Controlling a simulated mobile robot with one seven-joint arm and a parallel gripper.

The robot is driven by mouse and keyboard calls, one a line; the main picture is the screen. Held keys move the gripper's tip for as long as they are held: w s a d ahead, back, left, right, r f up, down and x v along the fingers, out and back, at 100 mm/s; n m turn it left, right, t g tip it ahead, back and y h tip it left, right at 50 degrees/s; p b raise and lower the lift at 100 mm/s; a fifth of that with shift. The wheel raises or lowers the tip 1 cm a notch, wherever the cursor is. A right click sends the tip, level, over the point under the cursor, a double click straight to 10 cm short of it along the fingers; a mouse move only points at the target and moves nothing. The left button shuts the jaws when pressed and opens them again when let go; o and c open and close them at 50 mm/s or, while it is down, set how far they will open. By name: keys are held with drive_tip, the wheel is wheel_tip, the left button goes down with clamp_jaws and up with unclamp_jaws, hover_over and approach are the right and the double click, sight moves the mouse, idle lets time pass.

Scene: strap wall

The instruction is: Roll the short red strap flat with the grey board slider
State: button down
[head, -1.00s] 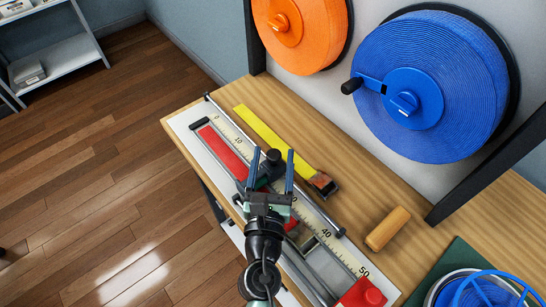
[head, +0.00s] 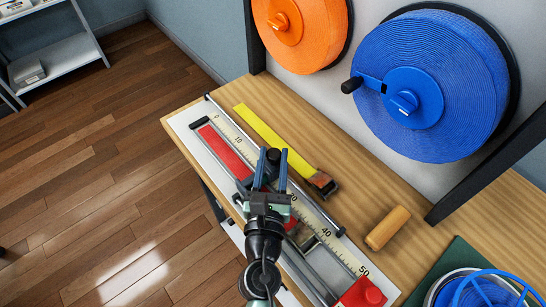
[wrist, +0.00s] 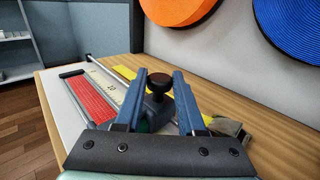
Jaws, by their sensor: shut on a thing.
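The short red strap (head: 224,152) lies lengthwise in the channel of the measuring board (head: 187,120); its near part is hidden by my arm and the slider. It also shows in the wrist view (wrist: 92,98). The grey board slider, with a black knob (head: 273,156) on top, sits on the board partway along the scale. In the wrist view the slider's dark body (wrist: 157,108) stands between my blue fingers. My gripper (head: 272,163) is shut on the slider, one finger on each side below the knob. The exact contact is partly hidden.
Orange (head: 300,30) and blue (head: 435,85) strap reels hang on the wall. Bare bench top lies between.

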idle(0.8)
drive_tip(key=s+d, duration=0.3)
drive_tip(key=s, duration=0.2)
drive_tip(key=s+d, duration=0.2)
drive_tip(key=shift+s+d, duration=0.3)
drive_tip(key=shift+s, duration=0.05)
drive_tip(key=shift+w+a, duration=0.1)
drive_tip(key=shift+w, duration=0.1)
drive_tip(key=c, duration=0.5)
unclamp_jaws()
